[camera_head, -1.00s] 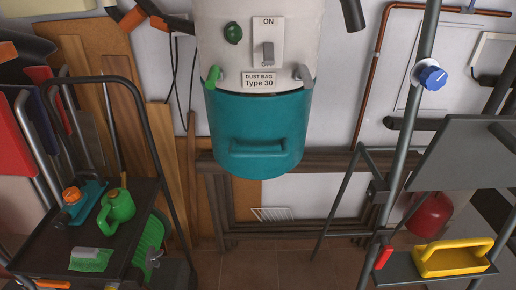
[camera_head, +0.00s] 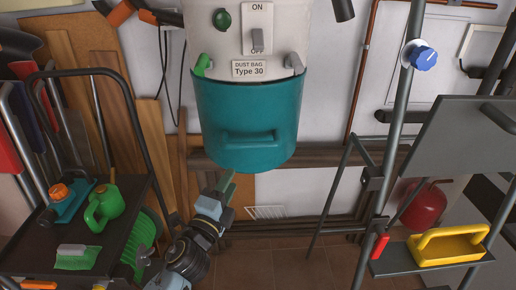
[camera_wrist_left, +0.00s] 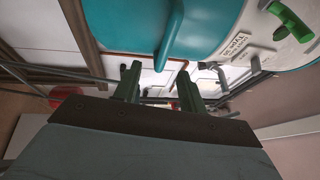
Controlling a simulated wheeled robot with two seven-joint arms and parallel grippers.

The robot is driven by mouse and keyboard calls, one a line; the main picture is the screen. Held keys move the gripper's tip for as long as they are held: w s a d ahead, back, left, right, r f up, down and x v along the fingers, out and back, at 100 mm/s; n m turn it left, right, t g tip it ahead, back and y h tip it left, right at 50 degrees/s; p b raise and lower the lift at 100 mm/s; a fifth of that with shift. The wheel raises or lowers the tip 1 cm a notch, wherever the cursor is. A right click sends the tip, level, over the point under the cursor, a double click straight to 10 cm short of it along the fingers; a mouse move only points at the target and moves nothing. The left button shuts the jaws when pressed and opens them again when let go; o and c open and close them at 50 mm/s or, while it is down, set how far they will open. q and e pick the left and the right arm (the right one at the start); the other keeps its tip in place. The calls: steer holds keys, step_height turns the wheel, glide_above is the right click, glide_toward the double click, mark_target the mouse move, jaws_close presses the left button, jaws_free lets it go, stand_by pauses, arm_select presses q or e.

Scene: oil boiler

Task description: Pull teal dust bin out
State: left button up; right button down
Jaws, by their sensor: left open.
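The teal dust bin (camera_head: 245,108) sits under the white machine body (camera_head: 230,22), with its teal handle (camera_head: 248,137) on the lower front. A green latch (camera_head: 202,64) is at its upper left and a grey latch (camera_head: 295,64) at its upper right. My left gripper (camera_head: 227,182) is open and empty, just below the bin's lower left, apart from the handle. In the left wrist view the open fingers (camera_wrist_left: 160,88) show below the bin (camera_wrist_left: 118,30) and its handle (camera_wrist_left: 172,30); the green latch (camera_wrist_left: 290,20) is at upper right. My right gripper is out of view.
A black cart (camera_head: 132,225) with a green watering can (camera_head: 104,207) stands at left. At right are a grey metal frame (camera_head: 397,120), a yellow tool (camera_head: 450,245) on a shelf and a red tank (camera_head: 425,206). The floor below the bin is clear.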

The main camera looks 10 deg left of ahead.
mark_target(247, 148)
arm_select(q)
steer(key=w+r, duration=0.1)
steer(key=w, duration=0.3)
steer(key=w+d+r, duration=0.1)
steer(key=w, duration=0.3)
steer(key=w+r, duration=0.1)
steer(key=w, duration=0.4)
steer(key=shift+d+r, duration=0.15)
steer(key=shift+d, duration=0.25)
steer(key=shift+c, duration=0.3)
jaws_close()
